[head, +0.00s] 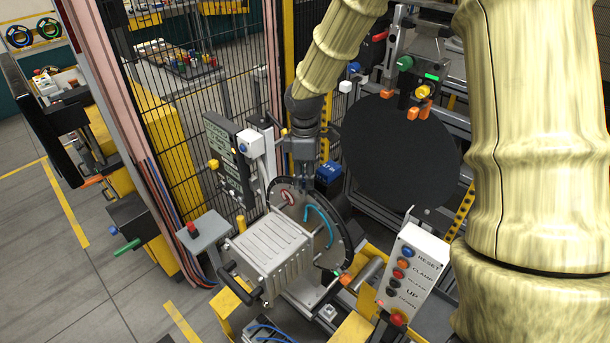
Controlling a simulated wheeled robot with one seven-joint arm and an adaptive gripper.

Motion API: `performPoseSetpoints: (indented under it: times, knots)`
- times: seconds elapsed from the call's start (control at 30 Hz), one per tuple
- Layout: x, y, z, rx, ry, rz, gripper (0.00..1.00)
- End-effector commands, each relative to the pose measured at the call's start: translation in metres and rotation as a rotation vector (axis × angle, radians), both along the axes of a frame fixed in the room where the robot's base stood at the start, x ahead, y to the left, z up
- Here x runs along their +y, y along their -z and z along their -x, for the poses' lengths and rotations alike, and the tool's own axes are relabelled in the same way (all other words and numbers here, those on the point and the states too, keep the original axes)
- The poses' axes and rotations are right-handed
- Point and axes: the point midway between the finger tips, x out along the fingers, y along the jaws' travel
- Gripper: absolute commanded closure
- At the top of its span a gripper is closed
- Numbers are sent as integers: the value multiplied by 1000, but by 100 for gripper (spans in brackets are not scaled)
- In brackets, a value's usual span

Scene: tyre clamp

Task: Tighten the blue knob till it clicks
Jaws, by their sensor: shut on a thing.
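My gripper (305,184) points down at the top of an upright round plate (341,222). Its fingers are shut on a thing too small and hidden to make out. No blue knob shows clearly between the fingers. A small blue knob-like part (243,147) sits on a white box left of my gripper, apart from it. Another small blue part (354,68) is on the frame further back.
A ribbed metal housing (268,250) with a black handle is in front of the plate. A large black disc (400,152) is behind, to the right. A button box (412,270) stands front right.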

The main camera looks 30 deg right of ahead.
Motion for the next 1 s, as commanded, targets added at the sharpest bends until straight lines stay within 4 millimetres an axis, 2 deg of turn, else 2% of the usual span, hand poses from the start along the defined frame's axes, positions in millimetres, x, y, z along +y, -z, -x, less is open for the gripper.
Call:
performPoseSetpoints:
  times: [1.0]
  knots:
    - [0,-1,-1,-4,966,-1,93]
